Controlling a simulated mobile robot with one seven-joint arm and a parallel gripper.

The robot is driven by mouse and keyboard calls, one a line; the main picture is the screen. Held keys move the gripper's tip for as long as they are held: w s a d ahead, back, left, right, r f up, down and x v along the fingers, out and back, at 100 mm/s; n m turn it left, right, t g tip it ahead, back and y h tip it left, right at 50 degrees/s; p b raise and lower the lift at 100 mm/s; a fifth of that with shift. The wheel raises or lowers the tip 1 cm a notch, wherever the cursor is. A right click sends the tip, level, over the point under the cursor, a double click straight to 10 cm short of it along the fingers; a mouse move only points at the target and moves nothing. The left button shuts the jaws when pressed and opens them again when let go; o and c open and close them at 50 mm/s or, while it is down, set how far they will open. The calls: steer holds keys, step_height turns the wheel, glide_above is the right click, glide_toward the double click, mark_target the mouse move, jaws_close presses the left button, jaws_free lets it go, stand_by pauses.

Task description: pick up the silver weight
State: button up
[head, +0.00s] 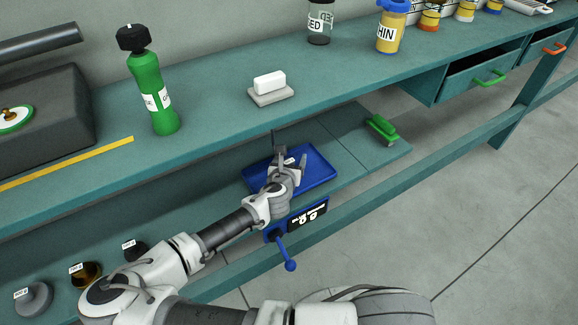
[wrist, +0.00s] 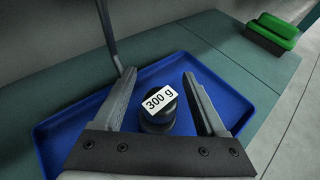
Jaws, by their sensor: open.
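A silver-grey weight (head: 35,299) with a white label stands on the lower shelf at the far left in the head view, well away from my gripper. My gripper (head: 292,163) is open over a blue tray (head: 325,176). In the wrist view its fingers (wrist: 160,76) stand on either side of a dark weight (wrist: 156,124) labelled "300 g". That weight stands on the tray (wrist: 60,132), and I cannot see any finger touching it. In the head view my gripper hides most of it.
A brass weight (head: 87,276) and a black weight (head: 134,252) stand near the silver-grey one. A green-handled brush (head: 382,129) lies right of the tray. A blue lever (head: 285,252) sticks out below the tray.

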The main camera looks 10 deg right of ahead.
jaws_close()
stand_by(0.3)
steer(key=shift+r, duration=0.1)
steer(key=shift+r, duration=0.45)
step_height(320, 180, up, 4)
steer(key=shift+f+p, duration=0.1)
steer(key=shift+p, duration=1.1)
steer(key=s+d+r+p, duration=0.6)
steer(key=s+p, duration=0.2)
steer(key=s, duration=0.2)
steer(key=shift+r+p, duration=0.15)
steer(key=shift+p, duration=0.15)
